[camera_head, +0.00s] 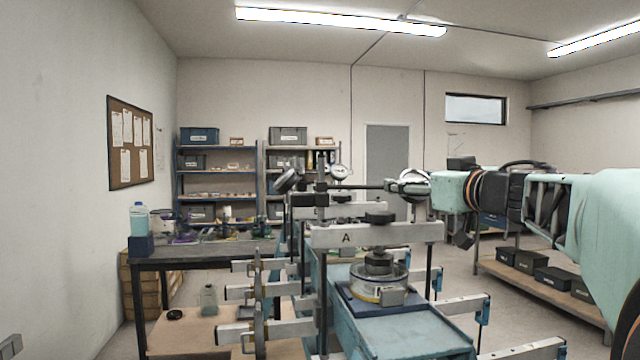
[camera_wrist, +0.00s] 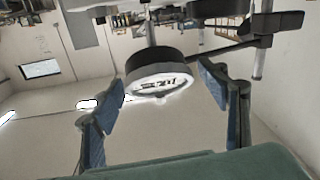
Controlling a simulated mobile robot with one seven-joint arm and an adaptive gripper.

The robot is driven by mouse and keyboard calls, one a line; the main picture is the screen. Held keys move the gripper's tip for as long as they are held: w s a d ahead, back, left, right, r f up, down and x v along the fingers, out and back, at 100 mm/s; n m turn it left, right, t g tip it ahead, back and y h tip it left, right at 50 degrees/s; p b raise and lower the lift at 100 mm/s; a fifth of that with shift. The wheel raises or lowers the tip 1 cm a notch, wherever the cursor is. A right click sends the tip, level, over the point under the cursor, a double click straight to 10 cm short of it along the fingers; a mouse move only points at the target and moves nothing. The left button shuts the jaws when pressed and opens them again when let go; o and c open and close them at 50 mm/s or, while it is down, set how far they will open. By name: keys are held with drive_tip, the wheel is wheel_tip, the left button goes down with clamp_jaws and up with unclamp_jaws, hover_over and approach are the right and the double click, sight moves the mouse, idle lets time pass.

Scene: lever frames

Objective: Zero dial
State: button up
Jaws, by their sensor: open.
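A round dial (camera_wrist: 160,80) with a black rim and a pale face hangs between my fingers in the wrist view. Its markings are too small to read. My gripper (camera_wrist: 160,88) is open, with one blue-padded finger on each side of the dial. Gaps show between the pads and the rim. In the head view my gripper (camera_head: 414,186) reaches in from the right at the end of a thin horizontal rod (camera_head: 362,187). The rod runs from a dark upright post (camera_head: 322,205). The dial there is largely hidden by my gripper.
A crossbar marked A (camera_head: 375,235) stands below my gripper, over a round glass-sided piece (camera_head: 379,284) on a blue bench. Two other dials (camera_head: 287,180) (camera_head: 340,172) sit left of it. Several clamp bars stick out at the sides. A bottle (camera_head: 139,219) stands on the left table.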

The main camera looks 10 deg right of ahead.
drive_tip(key=shift+c, duration=0.7)
drive_tip(key=c, duration=1.1)
drive_tip(key=shift+o, duration=0.2)
